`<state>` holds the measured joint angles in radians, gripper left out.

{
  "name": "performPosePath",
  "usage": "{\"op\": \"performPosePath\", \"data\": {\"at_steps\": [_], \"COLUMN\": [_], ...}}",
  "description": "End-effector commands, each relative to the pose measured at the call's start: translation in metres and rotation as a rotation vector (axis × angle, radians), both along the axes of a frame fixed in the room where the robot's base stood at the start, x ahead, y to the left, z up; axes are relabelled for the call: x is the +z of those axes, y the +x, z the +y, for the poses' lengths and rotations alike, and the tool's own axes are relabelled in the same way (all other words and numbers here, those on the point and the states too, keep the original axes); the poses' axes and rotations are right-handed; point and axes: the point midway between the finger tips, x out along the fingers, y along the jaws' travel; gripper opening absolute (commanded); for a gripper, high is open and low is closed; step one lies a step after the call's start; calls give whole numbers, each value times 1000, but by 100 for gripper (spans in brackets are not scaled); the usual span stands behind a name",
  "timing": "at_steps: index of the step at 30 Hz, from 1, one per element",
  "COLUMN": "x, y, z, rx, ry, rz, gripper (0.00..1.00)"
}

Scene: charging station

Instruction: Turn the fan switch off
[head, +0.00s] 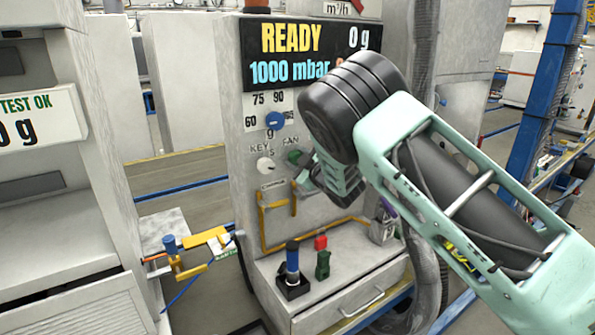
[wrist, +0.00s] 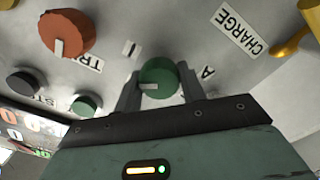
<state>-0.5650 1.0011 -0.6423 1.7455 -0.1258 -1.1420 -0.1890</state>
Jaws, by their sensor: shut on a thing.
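The fan switch is a green round knob under the FAN label on the charging station's front panel. In the head view its visible part (head: 293,156) shows just left of my gripper (head: 302,163), which hides the rest. In the wrist view the green knob (wrist: 158,74) sits between the two fingers of my gripper (wrist: 160,88), one finger on each side. My gripper is shut on it. The knob's white pointer mark points to the left in the wrist view.
A white key knob (head: 265,163) is left of the fan switch, and a blue dial knob (head: 275,120) above. The display (head: 309,53) reads READY, 0 g, 1000 mbar. Yellow pipes (head: 264,222) run below.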

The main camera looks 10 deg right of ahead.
Motion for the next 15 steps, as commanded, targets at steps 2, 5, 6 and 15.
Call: {"op": "performPosePath", "data": {"at_steps": [2,5,6,15], "x": [-7,-7,-7,-7], "y": [0,0,0,0], "z": [0,1,1,1], "rx": [0,1,1,-1], "ry": [-69,-160,-197,-468], "rz": [-24,-53,-65,-153], "gripper": [17,17,17,17]}}
